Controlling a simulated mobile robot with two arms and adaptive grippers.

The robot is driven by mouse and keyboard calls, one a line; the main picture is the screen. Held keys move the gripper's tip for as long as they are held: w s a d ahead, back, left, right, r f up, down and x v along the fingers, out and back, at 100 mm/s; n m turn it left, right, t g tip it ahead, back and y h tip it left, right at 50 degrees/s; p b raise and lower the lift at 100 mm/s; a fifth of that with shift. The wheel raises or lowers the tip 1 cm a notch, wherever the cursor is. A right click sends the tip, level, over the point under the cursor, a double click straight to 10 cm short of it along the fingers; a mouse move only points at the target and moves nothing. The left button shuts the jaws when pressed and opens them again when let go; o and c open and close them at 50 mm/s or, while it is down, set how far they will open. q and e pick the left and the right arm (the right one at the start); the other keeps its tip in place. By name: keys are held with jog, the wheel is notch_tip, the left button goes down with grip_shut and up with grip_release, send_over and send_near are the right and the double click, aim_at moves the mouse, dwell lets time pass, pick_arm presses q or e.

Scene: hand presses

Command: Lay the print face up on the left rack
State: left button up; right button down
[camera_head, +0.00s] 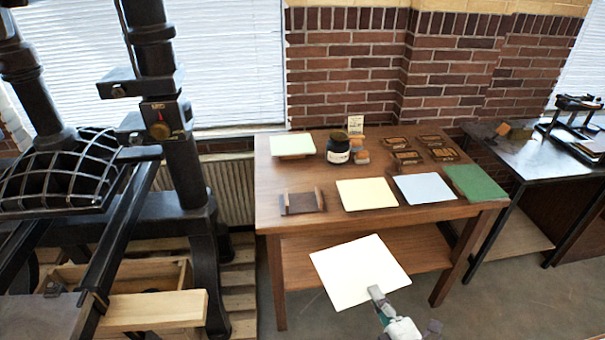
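A large pale cream sheet (358,268), which may be the print, is held out in front of the table at its near edge. Its upper face looks blank; its underside is hidden. My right gripper (378,294) is on the sheet's near edge, with one grey finger over the top and the other hidden below. I cannot tell which thing is the left rack. A small dark wooden holder with two upright ends (301,202) stands empty at the table's front left. Behind it, a pale green sheet (292,145) lies on a low wooden support. My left gripper is not in view.
The wooden table (240,212) bears a black ink jar (338,148), several dark type blocks, and yellow (366,194), grey-blue (423,188) and green (474,183) sheets or mats. A big black press (185,165) stands left. A metal side table (520,160) stands right.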

jog(key=shift+s, duration=0.1)
jog(key=s+d+r+m+h+b, duration=0.1)
jog(key=s+m+h+b, duration=0.1)
jog(key=s+h+b, duration=0.1)
jog(key=s+d+r+m+t+h+b, duration=0.1)
jog(key=s+r+m+h+b, duration=0.1)
jog(key=s+b, duration=0.4)
jog(key=shift+s+d+r+h, duration=0.25)
jog(key=shift+s+d+h, duration=0.15)
jog(key=shift+s+h, duration=0.15)
jog(key=w+r+p, duration=0.4)
jog(key=w+p, duration=0.3)
